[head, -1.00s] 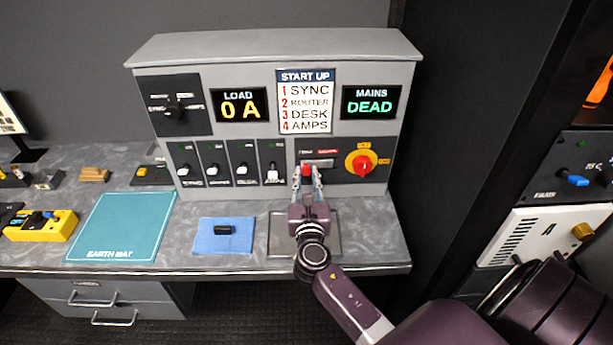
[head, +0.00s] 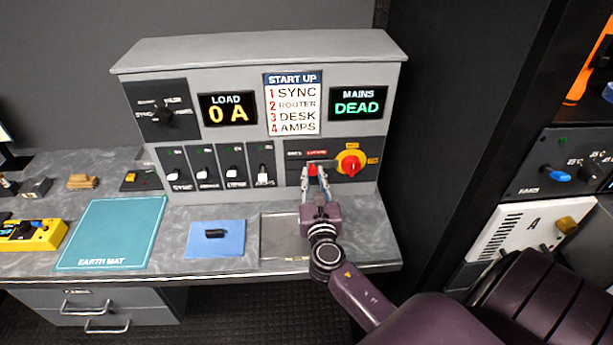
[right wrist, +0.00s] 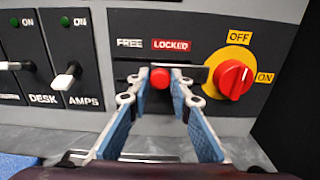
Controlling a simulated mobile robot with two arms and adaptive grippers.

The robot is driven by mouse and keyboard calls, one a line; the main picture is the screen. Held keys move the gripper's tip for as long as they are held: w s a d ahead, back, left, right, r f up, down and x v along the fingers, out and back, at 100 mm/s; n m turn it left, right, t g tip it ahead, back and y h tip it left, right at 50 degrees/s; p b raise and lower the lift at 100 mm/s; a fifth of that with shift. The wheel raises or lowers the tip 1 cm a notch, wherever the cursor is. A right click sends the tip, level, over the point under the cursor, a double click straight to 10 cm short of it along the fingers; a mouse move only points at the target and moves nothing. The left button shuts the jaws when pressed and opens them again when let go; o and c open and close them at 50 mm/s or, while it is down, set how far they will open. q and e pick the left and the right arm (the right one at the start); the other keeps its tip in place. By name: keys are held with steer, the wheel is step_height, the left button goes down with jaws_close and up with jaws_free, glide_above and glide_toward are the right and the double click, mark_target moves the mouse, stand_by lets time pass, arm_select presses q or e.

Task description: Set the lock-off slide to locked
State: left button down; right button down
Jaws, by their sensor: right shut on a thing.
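The lock-off slide has a red knob (head: 312,170) on the lower right of the grey power panel. In the right wrist view the red knob (right wrist: 160,77) sits under the left part of the red LOCKED label (right wrist: 171,45), right of the FREE label (right wrist: 130,43). My right gripper (head: 315,172) is shut on the knob; in the right wrist view its fingertips (right wrist: 160,82) are on both sides of it. Part of the slide's track is hidden by the fingers. My left gripper is not in view.
A red rotary switch (head: 350,163) on a yellow plate is close right of the slide. Several white-tipped switches (head: 233,170) stand to the left. The MAINS display (head: 358,104) reads DEAD. A blue pad (head: 215,248) with a black piece lies on the counter.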

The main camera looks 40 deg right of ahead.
steer(key=shift+d, duration=0.15)
steer(key=c, duration=2)
jaws_free()
steer(key=shift+s, duration=0.1)
steer(key=shift+o, duration=1.3)
steer(key=shift+s+d, duration=0.1)
steer(key=v, duration=1.2)
